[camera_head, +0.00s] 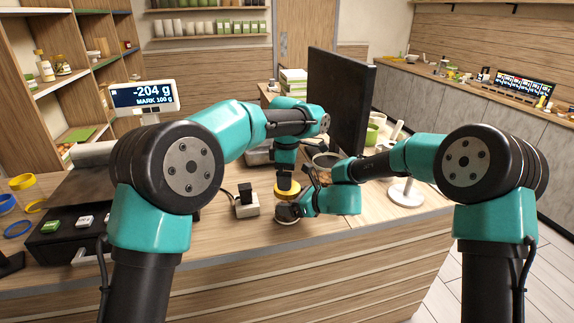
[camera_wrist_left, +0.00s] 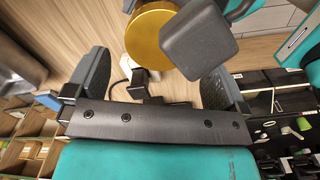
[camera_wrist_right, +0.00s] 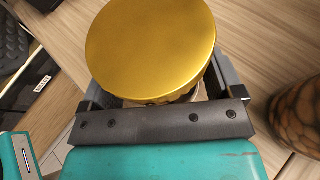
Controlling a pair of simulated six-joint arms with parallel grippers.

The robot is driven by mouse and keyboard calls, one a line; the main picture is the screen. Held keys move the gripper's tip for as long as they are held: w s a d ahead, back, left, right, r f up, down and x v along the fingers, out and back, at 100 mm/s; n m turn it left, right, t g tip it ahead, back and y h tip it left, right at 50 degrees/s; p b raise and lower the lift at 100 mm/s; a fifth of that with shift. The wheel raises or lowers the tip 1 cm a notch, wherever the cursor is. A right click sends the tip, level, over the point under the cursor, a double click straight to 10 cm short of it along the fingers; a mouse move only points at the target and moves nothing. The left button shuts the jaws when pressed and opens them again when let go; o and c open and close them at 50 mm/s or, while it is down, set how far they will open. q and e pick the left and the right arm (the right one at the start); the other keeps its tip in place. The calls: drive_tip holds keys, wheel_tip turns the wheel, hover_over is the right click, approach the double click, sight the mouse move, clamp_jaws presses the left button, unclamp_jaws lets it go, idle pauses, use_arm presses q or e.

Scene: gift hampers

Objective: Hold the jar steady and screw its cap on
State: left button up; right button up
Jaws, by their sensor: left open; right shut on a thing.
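The jar stands on the wooden counter, mostly hidden. Its gold cap (camera_head: 287,195) lies over its mouth. In the right wrist view the round cap (camera_wrist_right: 150,45) hides nearly all of the jar; I cannot tell how tightly it sits. My right gripper (camera_head: 289,212) is shut around the jar's side, below the cap. My left gripper (camera_head: 286,180) points down just above the cap and is open. In the left wrist view the cap (camera_wrist_left: 148,45) shows beyond the spread left fingers, partly covered by a dark grey block.
A brown patterned container (camera_wrist_right: 302,115) stands close beside the right gripper. A small black and white device (camera_head: 246,207) sits left of the jar. A monitor (camera_head: 340,100) stands behind, and a scale display (camera_head: 143,96) reads -204 g. The counter's front edge is near.

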use_arm(q)
drive_tip(key=shift+f, duration=2.1)
drive_tip(key=c, duration=0.8)
drive_tip(key=m, duration=0.6)
drive_tip(key=o, duration=0.8)
drive_tip(key=shift+r, duration=0.1)
drive_tip(key=shift+r, duration=2.2)
